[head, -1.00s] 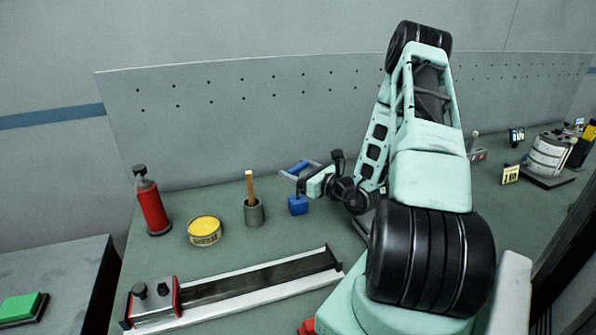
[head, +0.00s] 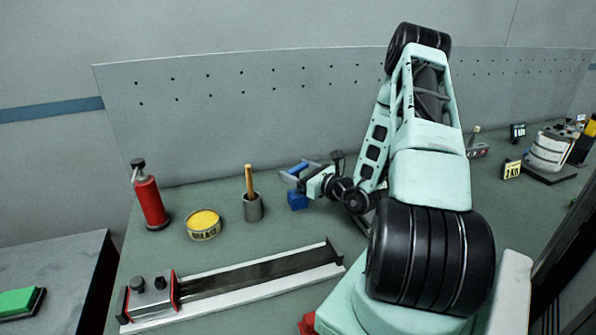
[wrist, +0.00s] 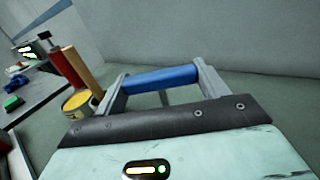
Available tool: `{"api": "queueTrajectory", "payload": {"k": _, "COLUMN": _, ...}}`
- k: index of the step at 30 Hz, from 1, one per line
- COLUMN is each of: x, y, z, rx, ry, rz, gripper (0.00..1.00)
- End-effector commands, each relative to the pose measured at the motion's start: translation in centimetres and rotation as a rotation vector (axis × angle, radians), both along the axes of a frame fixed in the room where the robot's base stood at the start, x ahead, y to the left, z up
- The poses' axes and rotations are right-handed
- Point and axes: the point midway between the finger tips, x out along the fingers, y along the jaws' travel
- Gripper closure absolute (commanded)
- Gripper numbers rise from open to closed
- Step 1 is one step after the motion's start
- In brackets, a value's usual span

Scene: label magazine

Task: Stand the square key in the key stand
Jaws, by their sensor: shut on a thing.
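My gripper (head: 296,172) is shut on a blue bar, which I take to be the handle of the square key (head: 300,166). In the wrist view the blue bar (wrist: 160,78) lies crosswise between my two grey fingers. A thin grey piece shows below the bar, perhaps the key's shaft; its lower end is hidden behind the gripper body. A blue block (head: 297,200), which may be the key stand, sits on the bench just below my gripper. Its top is partly hidden, and I cannot tell whether the key touches it.
A grey cup with a wooden stick (head: 253,207), a yellow tin (head: 203,224) and a red bottle (head: 150,203) stand to the left. A long rail fixture (head: 260,272) lies in front. A perforated panel (head: 240,130) rises behind. The bench between block and panel is clear.

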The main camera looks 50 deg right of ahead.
Motion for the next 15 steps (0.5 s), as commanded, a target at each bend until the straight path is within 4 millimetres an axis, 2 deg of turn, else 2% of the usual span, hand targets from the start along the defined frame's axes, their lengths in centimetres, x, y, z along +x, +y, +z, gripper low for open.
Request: {"api": "queueTrajectory", "payload": {"k": 15, "x": 0.0, "y": 0.0, "z": -1.3, "rx": 0.000, "ry": 0.000, "rz": 0.000, "gripper": 0.54}}
